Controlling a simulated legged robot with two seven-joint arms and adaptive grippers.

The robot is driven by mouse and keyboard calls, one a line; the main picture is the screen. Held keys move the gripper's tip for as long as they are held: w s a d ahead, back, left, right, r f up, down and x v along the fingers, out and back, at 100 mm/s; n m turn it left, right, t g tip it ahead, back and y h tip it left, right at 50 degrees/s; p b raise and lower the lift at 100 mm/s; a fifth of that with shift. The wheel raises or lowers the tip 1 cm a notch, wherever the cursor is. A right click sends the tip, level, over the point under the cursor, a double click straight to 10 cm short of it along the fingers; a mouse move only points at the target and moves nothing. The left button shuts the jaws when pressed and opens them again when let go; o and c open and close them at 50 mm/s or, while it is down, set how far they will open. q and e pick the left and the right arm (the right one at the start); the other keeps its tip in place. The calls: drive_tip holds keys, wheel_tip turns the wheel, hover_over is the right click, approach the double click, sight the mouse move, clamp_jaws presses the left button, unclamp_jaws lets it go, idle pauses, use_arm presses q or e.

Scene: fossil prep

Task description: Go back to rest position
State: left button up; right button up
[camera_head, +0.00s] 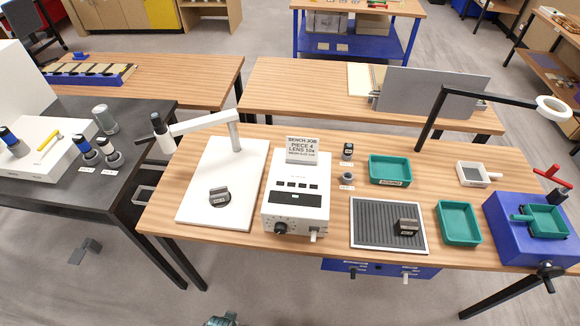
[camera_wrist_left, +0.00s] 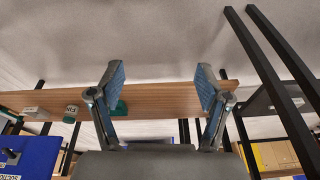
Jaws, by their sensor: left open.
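My left gripper (camera_wrist_left: 160,82) shows in the left wrist view with its two fingers spread wide apart. Nothing is between them; bare floor and a wooden table edge (camera_wrist_left: 165,100) lie behind. In the head view only a small blue-grey piece shows at the bottom edge, left of centre; I cannot tell for sure that it is my gripper. My right gripper is in neither view. The wooden bench (camera_head: 345,250) stands in front of me, and its top is clear of my arms.
On the bench are a white board with a grey block (camera_head: 219,197), a white control box (camera_head: 297,190), a ribbed mat (camera_head: 375,232), green trays (camera_head: 460,222) and a blue machine (camera_head: 530,240). A lens arm (camera_head: 203,124) overhangs the left. A dark table (camera_head: 120,125) adjoins. Floor shows in front.

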use_arm(q)
drive_tip(key=s+f+g+b, duration=0.1)
drive_tip(key=s+f, duration=0.2)
drive_tip(key=f, duration=0.5)
drive_tip(key=s+f, duration=0.4)
drive_tip(key=f, duration=0.5)
drive_tip(key=s+a+f+b, duration=0.1)
drive_tip(key=s+a+f, duration=0.2)
drive_tip(key=s+f, duration=0.7)
drive_tip(key=s, duration=0.3)
drive_tip(key=shift+s+a+f+g, duration=0.2)
drive_tip(key=shift+s+f+g, duration=0.05)
drive_tip(key=shift+f+g, duration=0.15)
